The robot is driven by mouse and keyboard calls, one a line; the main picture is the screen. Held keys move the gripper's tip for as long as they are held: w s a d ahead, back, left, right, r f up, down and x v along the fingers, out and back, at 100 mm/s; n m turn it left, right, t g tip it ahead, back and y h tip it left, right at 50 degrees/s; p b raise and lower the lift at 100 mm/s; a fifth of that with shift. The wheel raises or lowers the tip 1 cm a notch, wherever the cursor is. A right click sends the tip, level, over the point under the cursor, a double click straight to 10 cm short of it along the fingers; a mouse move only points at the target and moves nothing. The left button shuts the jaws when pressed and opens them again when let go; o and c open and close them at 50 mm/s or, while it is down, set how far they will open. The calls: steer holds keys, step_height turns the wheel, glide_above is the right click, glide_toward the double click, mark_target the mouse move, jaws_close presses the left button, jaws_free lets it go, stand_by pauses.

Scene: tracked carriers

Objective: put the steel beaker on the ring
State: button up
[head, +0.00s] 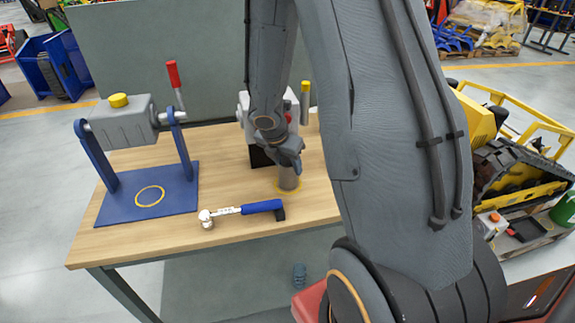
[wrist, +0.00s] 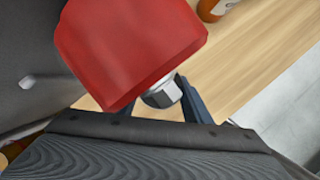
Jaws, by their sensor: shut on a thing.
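A tool with a blue handle (head: 262,206) lies in front of the beaker. A white machine (head: 243,103) stands behind my gripper. A large red part (wrist: 130,45) fills much of the wrist view.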

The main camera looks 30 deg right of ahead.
steer(key=o, duration=1.1)
steer(key=shift+f, duration=0.1)
steer(key=p+v, duration=0.2)
steer(key=v, duration=1)
steer(key=s+a+m+y, duration=0.2)
steer(key=s+a+m, duration=0.3)
steer(key=m, duration=0.7)
steer(key=s+a+r+m+y, duration=0.1)
steer(key=s+a+m+y, duration=0.1)
steer(key=s+a+m, duration=0.4)
steer(key=s+m, duration=0.2)
steer(key=m, duration=0.3)
steer(key=shift+r+m+g, duration=0.25)
steer(key=shift+m+g, duration=0.05)
steer(key=shift+m, duration=0.1)
